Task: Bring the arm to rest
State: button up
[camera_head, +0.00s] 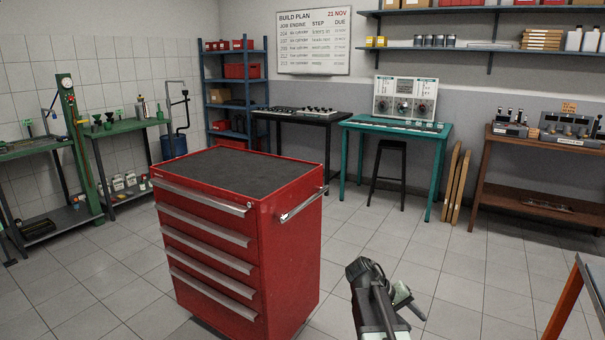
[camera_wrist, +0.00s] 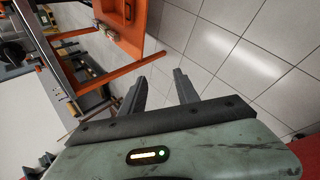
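My arm (camera_head: 378,300) shows at the bottom of the head view, right of centre, folded over the tiled floor. My gripper's fingers do not show clearly there. In the wrist view my gripper (camera_wrist: 160,76) has its two dark fingers apart, with only tiled floor seen between them. It holds nothing that I can see and touches nothing in view.
A red tool cabinet (camera_head: 237,240) with a bare dark top stands left of my arm. An orange-legged table (camera_head: 570,300) is at the right edge. A teal bench (camera_head: 400,127) and black stool (camera_head: 388,165) stand behind. Tiled floor (camera_head: 480,270) between is clear.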

jog(key=s+a+f+y, duration=0.2)
jog(key=s+a+y, duration=0.1)
jog(key=a, duration=0.4)
jog(key=s+a+f+n+y, duration=0.1)
jog(key=s+a+f+y, duration=0.15)
jog(key=a, duration=0.35)
jog(key=s+a+f+y, duration=0.2)
jog(key=s+a+y, duration=0.1)
jog(key=a, duration=0.4)
notch_tip(320, 180, up, 20)
jog(key=w+p, duration=0.1)
jog(key=p, duration=1.8)
jog(key=shift+a+f+t+p, duration=0.2)
jog(key=shift+a+t+p, duration=0.1)
jog(key=shift+t+p, duration=0.1)
